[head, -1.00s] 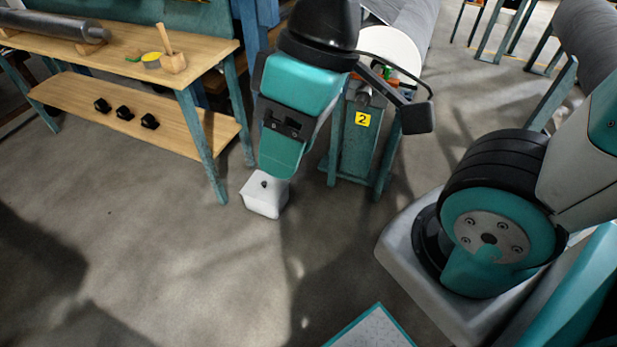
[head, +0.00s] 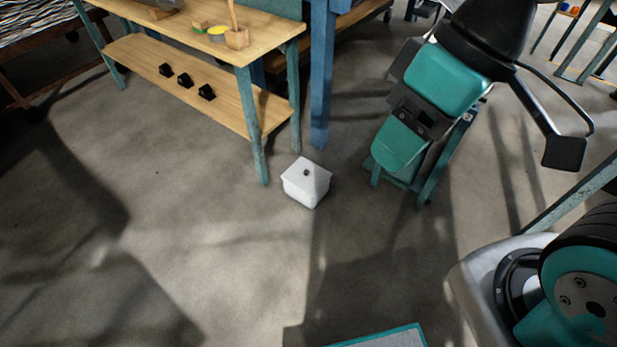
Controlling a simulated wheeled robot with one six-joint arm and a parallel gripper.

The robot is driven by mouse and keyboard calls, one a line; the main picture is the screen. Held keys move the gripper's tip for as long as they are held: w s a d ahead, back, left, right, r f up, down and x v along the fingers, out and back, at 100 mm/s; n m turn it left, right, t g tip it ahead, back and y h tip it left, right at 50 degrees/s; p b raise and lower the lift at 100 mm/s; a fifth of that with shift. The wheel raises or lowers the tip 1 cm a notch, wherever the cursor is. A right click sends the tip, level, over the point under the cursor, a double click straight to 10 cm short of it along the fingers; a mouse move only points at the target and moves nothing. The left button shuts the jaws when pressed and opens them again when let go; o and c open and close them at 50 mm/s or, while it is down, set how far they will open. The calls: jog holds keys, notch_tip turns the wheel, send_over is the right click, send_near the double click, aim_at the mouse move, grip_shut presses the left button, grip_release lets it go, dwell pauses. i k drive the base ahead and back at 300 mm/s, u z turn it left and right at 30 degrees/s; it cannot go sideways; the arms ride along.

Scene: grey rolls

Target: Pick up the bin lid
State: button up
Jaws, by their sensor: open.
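The white bin (head: 303,194) stands upright on the floor near the middle of the head view. Its pale lid (head: 311,178) lies on top, with a small dark knob in the middle.
A wooden workbench (head: 190,42) with a lower shelf stands at upper left; its front leg is close to the bin. Several small black parts lie on the shelf. The floor left of and in front of the bin is clear.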

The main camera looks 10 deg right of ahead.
aim_at(307, 176)
jog(key=u, duration=0.55)
jog(key=i, duration=1.7)
jog(key=u, duration=0.05)
